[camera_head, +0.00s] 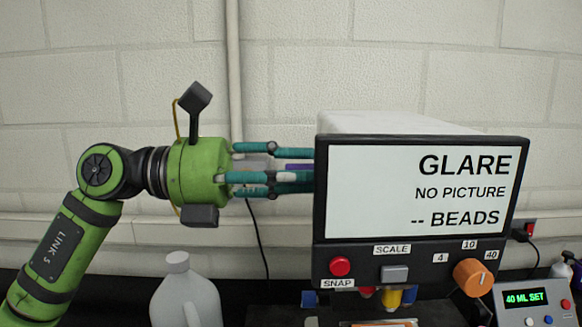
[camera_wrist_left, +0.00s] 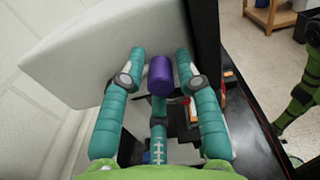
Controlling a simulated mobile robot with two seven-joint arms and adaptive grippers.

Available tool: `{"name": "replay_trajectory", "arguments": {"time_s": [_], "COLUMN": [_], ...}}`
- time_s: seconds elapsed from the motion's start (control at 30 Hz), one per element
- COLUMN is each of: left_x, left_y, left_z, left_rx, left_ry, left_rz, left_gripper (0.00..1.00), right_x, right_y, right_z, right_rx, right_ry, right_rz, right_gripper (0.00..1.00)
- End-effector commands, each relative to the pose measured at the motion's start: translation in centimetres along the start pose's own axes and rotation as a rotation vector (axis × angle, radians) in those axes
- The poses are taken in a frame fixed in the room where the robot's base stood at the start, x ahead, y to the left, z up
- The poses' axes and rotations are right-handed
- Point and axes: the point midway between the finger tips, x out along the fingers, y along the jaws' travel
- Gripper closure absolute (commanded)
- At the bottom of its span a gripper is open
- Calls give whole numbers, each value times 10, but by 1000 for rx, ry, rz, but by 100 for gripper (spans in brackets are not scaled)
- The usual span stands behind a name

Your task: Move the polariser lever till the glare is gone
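The instrument's screen (camera_head: 416,190) reads "GLARE", "NO PICTURE" and "-- BEADS". My left gripper (camera_head: 300,168) is at the left side of the instrument's housing, its teal fingers reaching toward it. In the left wrist view a purple cylindrical knob (camera_wrist_left: 160,76), which looks like the polariser lever's end, lies between the spread fingers (camera_wrist_left: 160,70). The fingers stand apart around it, with a small gap on either side; whether the third finger touches it I cannot tell. In the head view only a purple sliver shows between the fingers. My right gripper is not in view.
Below the screen are a red SNAP button (camera_head: 340,266), a grey SCALE button (camera_head: 395,273) and an orange dial (camera_head: 473,277). A white jug (camera_head: 185,295) stands front left. A "40 ML SET" box (camera_head: 535,303) is at the right. A wall is behind.

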Motion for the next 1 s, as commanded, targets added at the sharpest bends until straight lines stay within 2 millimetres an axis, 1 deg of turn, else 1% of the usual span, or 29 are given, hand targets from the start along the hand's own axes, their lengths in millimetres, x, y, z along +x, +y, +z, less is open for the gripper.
{"name": "replay_trajectory", "arguments": {"time_s": [0.03, 0.07, 0.1, 0.13, 0.27, 0.37, 0.53, 0.6, 0.7, 1.0], "left_x": [0, 0, 0, 0, 0, 0, -1, 0, 0, 0], "left_y": [0, 0, 0, 0, 0, 0, 5, 7, 10, 10], "left_z": [0, 0, 0, 0, 0, 3, 19, 23, 26, 25], "left_rx": [0, 0, -1, -1, -1, -24, -204, -278, -344, -358], "left_ry": [0, 0, 0, 0, 0, 0, 0, 1, 1, 0], "left_rz": [0, 0, 0, 0, -1, 0, 1, 1, 0, -1], "left_gripper": [67, 75, 91, 100, 100, 100, 100, 100, 100, 100], "right_x": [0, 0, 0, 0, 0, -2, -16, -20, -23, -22], "right_y": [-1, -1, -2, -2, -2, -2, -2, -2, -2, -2], "right_z": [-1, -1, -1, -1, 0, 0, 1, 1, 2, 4], "right_rx": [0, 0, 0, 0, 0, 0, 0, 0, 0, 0], "right_ry": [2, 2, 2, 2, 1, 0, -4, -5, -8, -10], "right_rz": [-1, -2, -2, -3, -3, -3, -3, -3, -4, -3], "right_gripper": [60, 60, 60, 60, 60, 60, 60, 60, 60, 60]}}
